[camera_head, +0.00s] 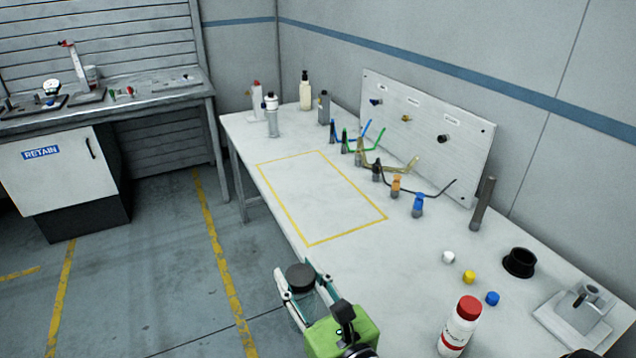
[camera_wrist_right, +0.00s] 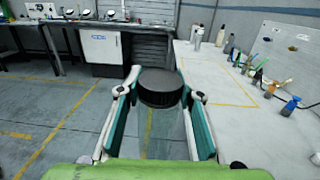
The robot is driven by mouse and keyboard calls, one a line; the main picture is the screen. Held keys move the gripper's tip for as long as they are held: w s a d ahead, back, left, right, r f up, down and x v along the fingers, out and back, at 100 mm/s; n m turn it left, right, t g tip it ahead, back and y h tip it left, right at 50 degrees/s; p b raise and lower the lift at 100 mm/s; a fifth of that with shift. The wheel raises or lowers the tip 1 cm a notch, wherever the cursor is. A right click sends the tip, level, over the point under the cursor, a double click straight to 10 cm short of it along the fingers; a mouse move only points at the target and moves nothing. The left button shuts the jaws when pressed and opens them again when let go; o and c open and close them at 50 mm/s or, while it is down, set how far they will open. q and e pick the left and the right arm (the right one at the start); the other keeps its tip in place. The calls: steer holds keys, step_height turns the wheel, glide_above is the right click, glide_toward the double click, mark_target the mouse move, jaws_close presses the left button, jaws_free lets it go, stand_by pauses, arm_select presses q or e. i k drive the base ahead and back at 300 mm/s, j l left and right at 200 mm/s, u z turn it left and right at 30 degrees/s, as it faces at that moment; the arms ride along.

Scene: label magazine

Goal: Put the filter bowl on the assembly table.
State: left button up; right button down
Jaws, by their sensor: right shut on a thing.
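The filter bowl appears to be the clear, see-through cylinder with a black ribbed top (camera_head: 300,277); its top also shows in the right wrist view (camera_wrist_right: 160,88). My right gripper (camera_head: 304,284) is shut on it, with one finger on each side, also in the right wrist view (camera_wrist_right: 164,94). The bowl looks upright, black end up. In the head view it is at the near left edge of the white assembly table (camera_head: 320,200); in the wrist view grey floor shows behind it. My left gripper is not in view.
A yellow outlined rectangle on the table is empty. Right of it stand small fittings with coloured tubes, such as a blue one (camera_head: 418,205). A red-capped bottle (camera_head: 460,325), small caps, a black ring (camera_head: 519,262) and a metal fixture (camera_head: 575,318) are nearer. Bottles (camera_head: 271,115) stand at the back.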

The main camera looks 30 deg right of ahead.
mark_target(301, 173)
steer(key=i+j+z, duration=0.3)
steer(key=i, duration=0.45)
steer(key=i+j+z, duration=0.25)
steer(key=i+j, duration=0.25)
steer(key=i, duration=0.25)
steer(key=i+j+z, duration=0.3)
steer(key=i+j, duration=0.3)
steer(key=i, duration=0.1)
